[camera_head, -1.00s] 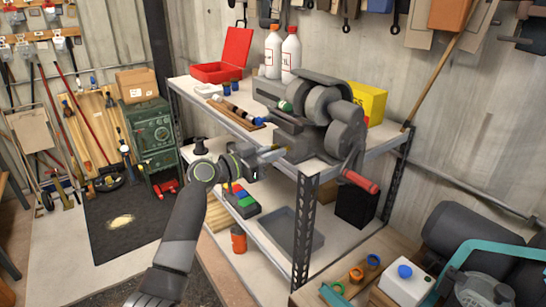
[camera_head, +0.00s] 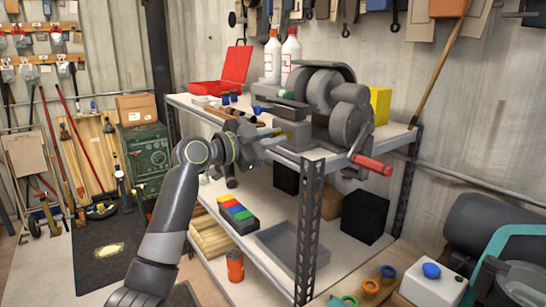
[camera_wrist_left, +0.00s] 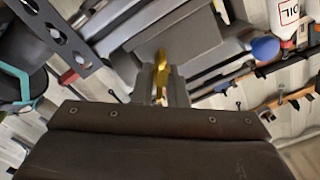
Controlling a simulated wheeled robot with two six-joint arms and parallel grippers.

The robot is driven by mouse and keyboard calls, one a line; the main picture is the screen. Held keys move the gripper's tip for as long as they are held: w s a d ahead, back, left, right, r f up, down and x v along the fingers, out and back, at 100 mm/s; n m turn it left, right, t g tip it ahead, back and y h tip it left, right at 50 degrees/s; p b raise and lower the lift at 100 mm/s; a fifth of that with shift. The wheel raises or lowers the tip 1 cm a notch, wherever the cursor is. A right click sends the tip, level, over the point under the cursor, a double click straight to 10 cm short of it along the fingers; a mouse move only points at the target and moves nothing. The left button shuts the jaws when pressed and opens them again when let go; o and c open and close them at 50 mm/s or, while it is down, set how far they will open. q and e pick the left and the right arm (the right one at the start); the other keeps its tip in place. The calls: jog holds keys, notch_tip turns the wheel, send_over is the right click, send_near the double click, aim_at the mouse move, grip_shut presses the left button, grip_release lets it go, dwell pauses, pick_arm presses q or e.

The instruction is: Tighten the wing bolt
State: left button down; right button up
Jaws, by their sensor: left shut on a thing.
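The wing bolt (camera_wrist_left: 160,75) is a small brass-yellow piece in the middle of the left wrist view. It stands against a grey part of the bench machine (camera_wrist_left: 185,35). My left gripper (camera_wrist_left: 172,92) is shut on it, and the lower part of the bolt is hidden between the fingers. In the head view my left gripper (camera_head: 274,140) reaches the front left side of the grey machine (camera_head: 345,120) on the shelf top; the bolt is too small to make out there. My right gripper is not in view.
A blue knob (camera_wrist_left: 265,48) is near the gripper. Two white bottles (camera_head: 291,53) and a red open box (camera_head: 228,70) stand behind. A red-handled crank (camera_head: 372,165) sticks out at the machine's right. A metal shelf post (camera_head: 308,230) rises in front.

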pick_arm(q)
jog(key=m+b, duration=0.1)
jog(key=b, duration=0.1)
jog(key=m+b, duration=0.1)
jog(key=shift+f+m+b, duration=0.3)
jog(key=shift+f+b, duration=0.05)
jog(key=shift+f, duration=0.05)
jog(key=m+b, duration=0.2)
jog(key=shift+s+m+b, duration=0.1)
jog(key=shift+m+b, duration=0.2)
jog(key=shift+m, duration=0.1)
jog(key=m+b, duration=0.1)
jog(key=m, duration=0.2)
jog(key=shift+d+r+b, duration=0.1)
jog(key=shift+b, duration=0.3)
jog(key=shift+m+b, duration=0.5)
jog(key=shift+m, duration=0.7)
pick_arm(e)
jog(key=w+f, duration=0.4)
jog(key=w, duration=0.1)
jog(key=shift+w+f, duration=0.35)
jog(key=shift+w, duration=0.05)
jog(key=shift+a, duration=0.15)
pick_arm(q)
jog(key=c, duration=1.6)
grip_release()
